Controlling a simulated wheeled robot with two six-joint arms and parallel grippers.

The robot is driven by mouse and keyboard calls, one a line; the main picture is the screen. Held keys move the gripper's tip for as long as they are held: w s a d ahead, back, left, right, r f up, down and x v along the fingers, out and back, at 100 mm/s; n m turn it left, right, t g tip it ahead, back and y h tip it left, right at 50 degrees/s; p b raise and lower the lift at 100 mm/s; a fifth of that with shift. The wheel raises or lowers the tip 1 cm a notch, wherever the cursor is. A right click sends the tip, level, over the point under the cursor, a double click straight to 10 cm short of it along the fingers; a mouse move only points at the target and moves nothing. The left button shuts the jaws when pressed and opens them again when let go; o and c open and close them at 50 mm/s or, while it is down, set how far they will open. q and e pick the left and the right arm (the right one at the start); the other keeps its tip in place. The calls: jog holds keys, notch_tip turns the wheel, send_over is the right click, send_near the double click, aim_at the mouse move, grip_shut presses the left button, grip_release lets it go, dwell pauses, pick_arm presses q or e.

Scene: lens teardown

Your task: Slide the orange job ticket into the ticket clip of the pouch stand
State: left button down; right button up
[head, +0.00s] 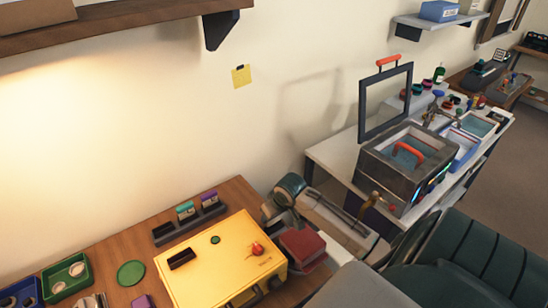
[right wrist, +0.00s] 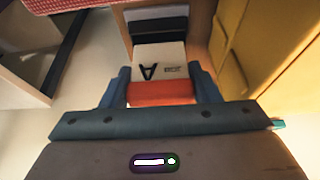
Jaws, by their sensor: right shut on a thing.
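In the right wrist view my right gripper (right wrist: 163,100) is shut on the orange job ticket (right wrist: 160,92), whose orange band shows between the blue-grey fingers. A white panel with a black "A" (right wrist: 158,62) lies directly beyond the band; I cannot tell whether it is part of the ticket. A dark slotted block (right wrist: 158,25) is just past it, and contact is unclear. In the head view a dark stand (head: 190,222) with teal and purple tabbed items is at the back of the wooden table; I cannot tell whether it is the pouch stand. My left gripper does not show.
A yellow case (head: 215,262) fills the table's right part, with a dark red box (head: 301,245) beside it. A metal tank (head: 405,165) stands on the bench further right.

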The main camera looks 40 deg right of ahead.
aim_at(274, 224)
jog(key=shift+p, duration=0.45)
jog(key=shift+f, duration=0.4)
dwell(0.6)
jog(key=shift+f+b, duration=0.4)
jog(key=shift+f, duration=0.85)
dwell(0.9)
jog(key=o, duration=1)
jog(key=shift+o, duration=0.7)
jog(key=shift+o, duration=1.2)
